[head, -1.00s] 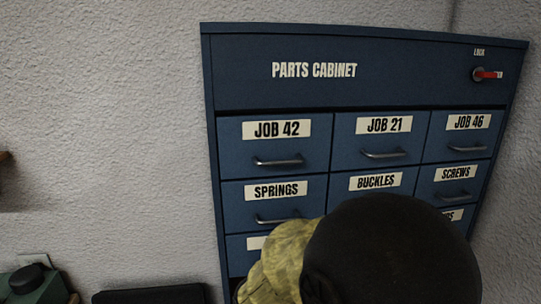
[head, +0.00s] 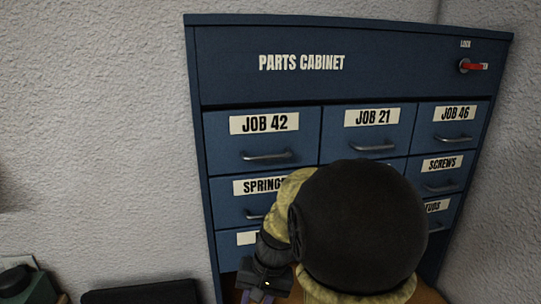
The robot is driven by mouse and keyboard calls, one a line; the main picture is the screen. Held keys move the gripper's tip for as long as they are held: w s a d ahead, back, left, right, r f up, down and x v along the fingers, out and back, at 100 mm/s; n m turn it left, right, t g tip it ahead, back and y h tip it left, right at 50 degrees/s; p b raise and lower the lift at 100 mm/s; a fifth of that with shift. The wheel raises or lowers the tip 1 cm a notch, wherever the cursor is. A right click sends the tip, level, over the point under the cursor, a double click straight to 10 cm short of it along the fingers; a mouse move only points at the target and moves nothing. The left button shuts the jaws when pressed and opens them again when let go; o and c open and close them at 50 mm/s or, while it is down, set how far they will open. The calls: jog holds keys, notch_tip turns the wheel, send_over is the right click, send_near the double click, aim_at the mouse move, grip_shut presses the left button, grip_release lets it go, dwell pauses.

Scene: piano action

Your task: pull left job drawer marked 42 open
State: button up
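The drawer marked JOB 42 (head: 228,150) is the top left drawer of the blue parts cabinet (head: 220,75). It looks shut, and its metal bar handle (head: 267,156) is in clear view. My arm stands in front of the lower middle of the cabinet. My gripper (head: 258,297) is at the bottom edge of the head view, below the drawer and apart from its handle. Only a small part of the gripper shows, so its fingers cannot be judged.
JOB 21 (head: 340,143) and JOB 46 (head: 432,130) drawers sit to the right. The springs drawer (head: 225,205) is directly below, partly hidden by my arm. A red lock lever (head: 474,66) is at top right. A dark flat object (head: 140,292) lies at lower left.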

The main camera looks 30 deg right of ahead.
jog(key=w+d+r+m+t+y, duration=0.3)
jog(key=d+r+y, duration=0.1)
jog(key=d+r, duration=0.4)
jog(key=w+d+r+m+t+y, duration=0.2)
jog(key=d+r+y, duration=0.25)
jog(key=r, duration=0.55)
jog(key=s+d+r+n+t+y+p, duration=0.1)
jog(key=s+d+r+t, duration=0.3)
jog(key=d+r, duration=0.6)
notch_tip(320, 180, up, 3)
jog(key=shift+s+f+y, duration=0.15)
jog(key=shift+s+y, duration=0.4)
jog(key=shift+s, duration=0.45)
jog(key=shift+d, duration=0.1)
